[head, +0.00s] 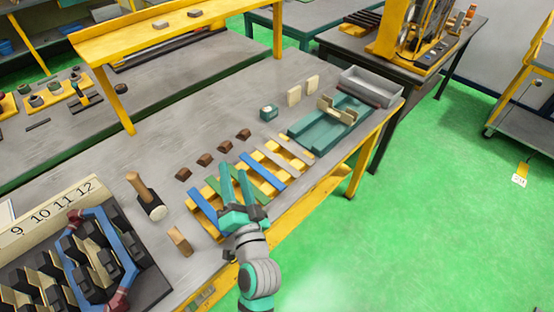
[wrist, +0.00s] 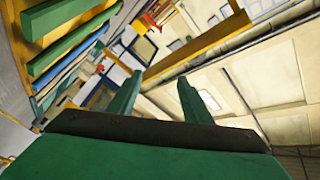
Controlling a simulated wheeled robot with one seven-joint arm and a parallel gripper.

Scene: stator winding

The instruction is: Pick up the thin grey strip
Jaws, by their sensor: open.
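My gripper (head: 234,173) is open over the yellow slatted rack (head: 270,187) at the front edge of the workbench. Its two teal fingers (wrist: 160,80) are apart with nothing between them in the wrist view. Blue strips (head: 202,214) and a green strip (head: 213,188) lie across the rack. A pale, thin strip (head: 296,149) lies at the rack's right end; I cannot tell if it is the grey one. The gripper hides part of the rack's middle. Green (wrist: 62,45) and blue strips (wrist: 68,68) show at the left of the wrist view.
A hammer (head: 147,197) and a small wooden block (head: 180,241) lie left of the rack. Several brown blocks (head: 204,160) sit behind it. A teal fixture (head: 322,127) and a grey bin (head: 370,86) stand to the right. A numbered holder (head: 50,215) is front left.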

